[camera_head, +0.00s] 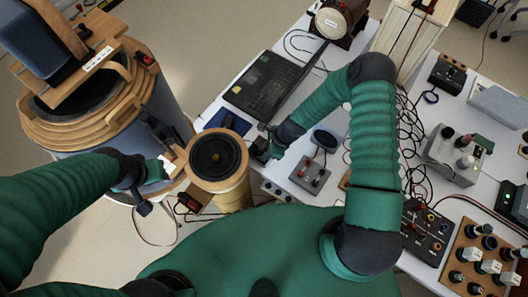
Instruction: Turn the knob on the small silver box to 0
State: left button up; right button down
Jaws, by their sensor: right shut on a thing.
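My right gripper (263,148) is low over the near left edge of the white table, just right of the wooden speaker tube. It is shut on a small dark thing, mostly hidden by the gripper; I cannot tell if this is a knob. A small silver-grey box (310,174) with a red plug or knob on top sits to its right, apart from it. A larger silver box (453,153) with dark knobs stands further right. No dial numbers are readable. My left gripper (152,190) is beside the wooden tube; its fingers are unclear.
The wooden speaker tube (218,163) stands between my arms. A large wooden-ringed drum (60,130) is at the left. A black laptop (265,88) lies on the table (218,105). Loose black cables (412,130) and a socket panel (425,232) are at the right.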

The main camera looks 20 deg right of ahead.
jog(key=c, duration=1.3)
grip_release()
jog(key=shift+d, duration=0.3)
jog(key=shift+o, duration=0.2)
jog(key=shift+r, duration=0.35)
jog(key=v, duration=1.6)
jog(key=shift+b, duration=0.45)
jog(key=shift+d, duration=0.15)
